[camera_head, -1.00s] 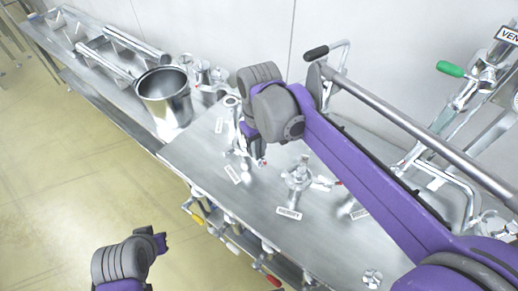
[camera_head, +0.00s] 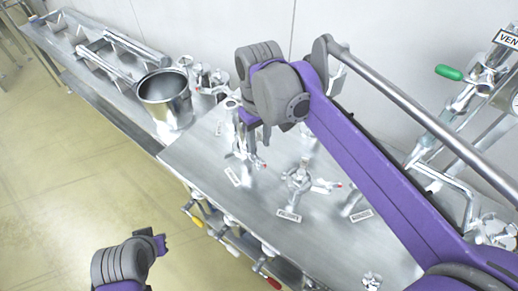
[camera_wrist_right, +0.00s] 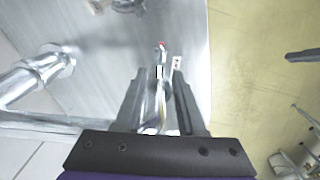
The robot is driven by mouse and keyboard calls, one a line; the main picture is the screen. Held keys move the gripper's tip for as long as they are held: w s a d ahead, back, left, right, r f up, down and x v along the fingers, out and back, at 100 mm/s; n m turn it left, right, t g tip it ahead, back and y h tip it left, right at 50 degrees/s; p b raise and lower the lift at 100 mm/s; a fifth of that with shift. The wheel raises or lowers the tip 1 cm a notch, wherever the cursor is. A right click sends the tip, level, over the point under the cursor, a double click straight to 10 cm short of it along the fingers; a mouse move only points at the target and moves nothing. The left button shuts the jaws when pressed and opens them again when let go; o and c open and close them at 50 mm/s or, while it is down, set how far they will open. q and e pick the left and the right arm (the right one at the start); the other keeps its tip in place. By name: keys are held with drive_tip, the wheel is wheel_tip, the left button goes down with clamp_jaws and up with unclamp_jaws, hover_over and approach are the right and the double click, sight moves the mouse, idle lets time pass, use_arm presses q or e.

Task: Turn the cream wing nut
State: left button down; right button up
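My right gripper (camera_head: 259,142) points down over the fittings on the steel bench in the head view. In the right wrist view the right gripper (camera_wrist_right: 160,76) has its two dark fingers apart. A slim metal part with a red tip (camera_wrist_right: 162,46) lies in line with the gap, and a pale, cream-looking piece (camera_wrist_right: 161,108) shows between the fingers. Contact cannot be told. In the head view a clamp fitting (camera_head: 240,151) stands below the right gripper, partly hidden by it. I cannot clearly make out the cream wing nut there. My left gripper (camera_head: 162,243) is low, over the floor, away from the bench.
The steel bench (camera_head: 215,150) carries another clamp fitting (camera_head: 300,180), small labels and a steel pot (camera_head: 165,98). Valves with coloured handles hang along its front edge. Pipework with a green handle (camera_head: 449,72) stands at the right by the wall.

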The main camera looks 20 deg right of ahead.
sight(259, 156)
wheel_tip(259, 156, up, 6)
drive_tip(key=shift+f, duration=0.1)
idle(0.6)
